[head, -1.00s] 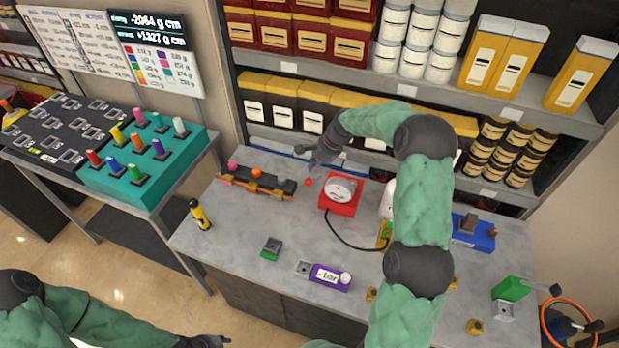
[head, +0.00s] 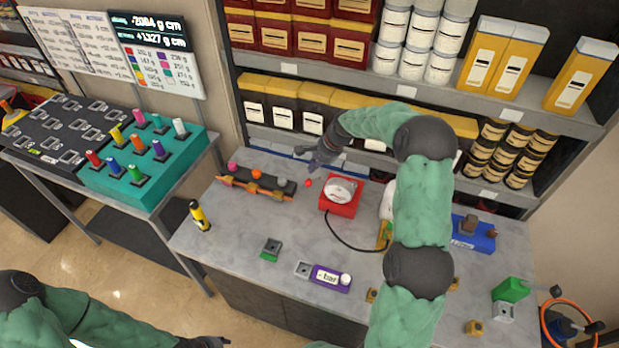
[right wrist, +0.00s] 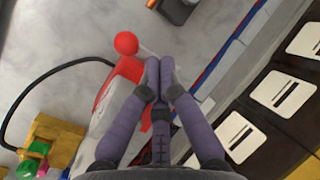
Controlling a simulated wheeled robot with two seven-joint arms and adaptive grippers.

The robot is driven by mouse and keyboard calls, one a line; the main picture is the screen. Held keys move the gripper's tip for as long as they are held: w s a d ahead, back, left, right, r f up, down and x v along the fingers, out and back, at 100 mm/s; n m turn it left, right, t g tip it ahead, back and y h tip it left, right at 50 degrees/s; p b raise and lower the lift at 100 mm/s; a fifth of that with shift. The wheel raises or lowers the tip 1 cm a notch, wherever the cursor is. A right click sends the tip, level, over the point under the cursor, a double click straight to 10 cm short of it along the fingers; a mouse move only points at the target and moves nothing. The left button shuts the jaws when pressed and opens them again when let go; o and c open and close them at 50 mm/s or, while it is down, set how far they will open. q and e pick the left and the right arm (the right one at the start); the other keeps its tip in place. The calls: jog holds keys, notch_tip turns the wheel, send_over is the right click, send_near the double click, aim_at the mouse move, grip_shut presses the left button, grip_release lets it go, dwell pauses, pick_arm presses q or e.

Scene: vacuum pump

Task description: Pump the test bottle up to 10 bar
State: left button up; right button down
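A red box with a round white dial (head: 341,190) stands at the back middle of the grey table, with a black hose running from its front. A small red ball (head: 308,183) shows just left of it; in the right wrist view the red ball (right wrist: 126,43) is just beyond and left of my fingertips. My right gripper (head: 312,158) is above the table's back edge; in the right wrist view its fingers (right wrist: 160,64) are together with nothing between them. A white rounded thing (head: 387,200) is mostly hidden behind my right arm. My left gripper (head: 208,341) is at the bottom edge, its fingers unclear.
A purple box marked "bar" (head: 330,278) lies at the table's front. A rack with coloured knobs (head: 257,182) is at the back left, a yellow-black torch-like item (head: 199,214) at the left edge, and a blue box (head: 473,235) right of my arm. Loaded shelves stand behind.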

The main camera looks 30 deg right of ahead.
jog(key=shift+s+f, duration=0.1)
jog(key=shift+s+a+f, duration=0.1)
jog(key=shift+a+f, duration=0.1)
dwell(0.4)
